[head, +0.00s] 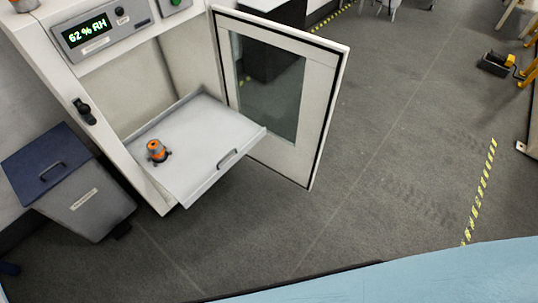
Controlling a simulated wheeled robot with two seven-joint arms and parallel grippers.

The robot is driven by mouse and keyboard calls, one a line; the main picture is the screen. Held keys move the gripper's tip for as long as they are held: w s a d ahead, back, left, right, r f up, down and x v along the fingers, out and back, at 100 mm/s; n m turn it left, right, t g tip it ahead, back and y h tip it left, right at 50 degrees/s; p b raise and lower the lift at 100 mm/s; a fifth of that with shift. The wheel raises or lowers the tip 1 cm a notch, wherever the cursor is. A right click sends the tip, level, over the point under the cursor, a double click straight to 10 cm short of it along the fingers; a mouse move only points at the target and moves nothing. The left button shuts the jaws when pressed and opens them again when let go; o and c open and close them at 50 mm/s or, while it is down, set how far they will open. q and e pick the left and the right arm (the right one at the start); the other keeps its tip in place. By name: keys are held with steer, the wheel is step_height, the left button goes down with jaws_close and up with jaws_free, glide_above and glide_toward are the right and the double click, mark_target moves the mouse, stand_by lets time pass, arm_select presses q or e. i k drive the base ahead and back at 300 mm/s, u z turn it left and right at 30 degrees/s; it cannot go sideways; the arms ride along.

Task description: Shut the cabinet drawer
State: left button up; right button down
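The white cabinet (40,40) stands at the upper left, with a panel reading "62 % RH". Its drawer (205,155) is a flat light grey tray pulled out of the opening, with a handle (228,159) on its front edge. A small orange and dark grey object (157,151) stands on the drawer near its left side. The cabinet's glazed door (275,95) is swung open to the right, close beside the drawer's right edge. Neither of my grippers is in view.
A grey bin with a dark blue lid (68,185) stands left of the cabinet. A light blue surface (430,278) crosses the bottom right. Yellow and black equipment (497,63) is at the far right. The grey floor (330,220) in front of the cabinet is clear.

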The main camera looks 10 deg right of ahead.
mark_target(202, 137)
steer(key=u, duration=0.05)
steer(key=k, duration=0.45)
steer(key=z, duration=0.55)
steer(key=i, duration=1.35)
steer(key=u, duration=0.65)
